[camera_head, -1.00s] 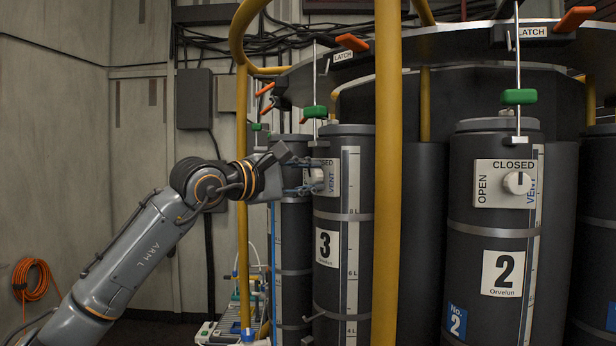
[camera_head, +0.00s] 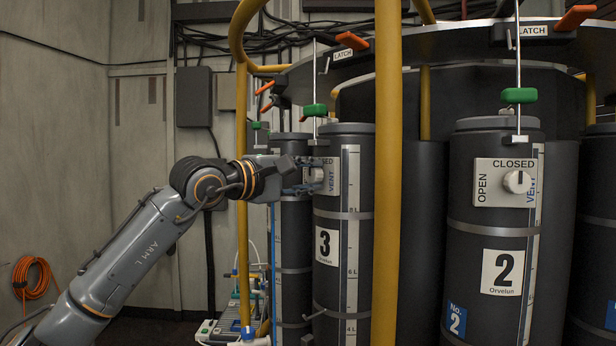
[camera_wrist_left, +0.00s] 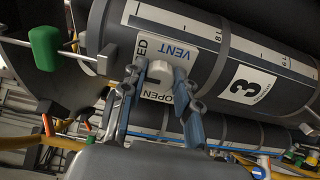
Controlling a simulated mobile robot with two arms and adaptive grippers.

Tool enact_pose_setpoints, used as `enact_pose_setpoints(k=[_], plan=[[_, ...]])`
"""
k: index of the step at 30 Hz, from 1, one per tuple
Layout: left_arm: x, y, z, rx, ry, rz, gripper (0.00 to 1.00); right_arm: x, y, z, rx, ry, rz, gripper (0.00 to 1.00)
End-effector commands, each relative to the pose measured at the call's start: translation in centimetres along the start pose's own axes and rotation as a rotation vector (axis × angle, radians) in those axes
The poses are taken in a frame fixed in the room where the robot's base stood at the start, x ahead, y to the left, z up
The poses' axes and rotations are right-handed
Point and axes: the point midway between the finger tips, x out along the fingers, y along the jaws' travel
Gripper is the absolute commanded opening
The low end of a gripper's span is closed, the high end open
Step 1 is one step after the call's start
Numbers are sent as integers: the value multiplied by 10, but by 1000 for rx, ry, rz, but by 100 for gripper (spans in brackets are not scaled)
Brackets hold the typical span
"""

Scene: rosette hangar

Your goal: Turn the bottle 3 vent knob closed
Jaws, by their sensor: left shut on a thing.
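Bottle 3 (camera_head: 330,290) is a dark upright cylinder with a white "3" label, right of my left arm. Its white vent plate (camera_head: 333,176) sits near the top, and its vent knob (camera_head: 316,175) is partly hidden by my left gripper (camera_head: 307,175). In the left wrist view, the two fingers of the gripper (camera_wrist_left: 160,82) are closed on either side of the pale knob (camera_wrist_left: 159,70). The plate there (camera_wrist_left: 180,26) shows "VENT", "OPEN" and part of "CLOSED". The knob's pointing direction is hard to tell. My right gripper is not in view.
A yellow post (camera_head: 388,200) stands just right of bottle 3. Bottle 2 (camera_head: 490,320) has its own vent knob (camera_head: 517,181). A green handle (camera_head: 314,110) hangs above bottle 3. An orange hose coil (camera_head: 36,278) hangs on the left wall.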

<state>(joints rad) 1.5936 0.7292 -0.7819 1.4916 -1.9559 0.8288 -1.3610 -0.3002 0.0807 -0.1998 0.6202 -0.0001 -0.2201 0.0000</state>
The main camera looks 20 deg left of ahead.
Motion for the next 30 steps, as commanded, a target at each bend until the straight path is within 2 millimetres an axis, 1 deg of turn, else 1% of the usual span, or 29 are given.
enact_pose_setpoints(k=[1,4,13,16,20,27,30], plan=[[0,-2,0,2,0,-4,33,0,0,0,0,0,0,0],[0,-1,0,1,0,-3,53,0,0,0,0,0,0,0],[0,-1,0,0,0,-1,54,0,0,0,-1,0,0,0],[-6,0,0,1,0,-1,54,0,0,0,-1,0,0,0],[-26,0,-1,2,2,1,54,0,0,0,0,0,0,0],[-78,-1,-2,2,4,-2,54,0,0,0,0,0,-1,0],[-95,-2,0,2,2,-3,54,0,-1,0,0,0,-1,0]])
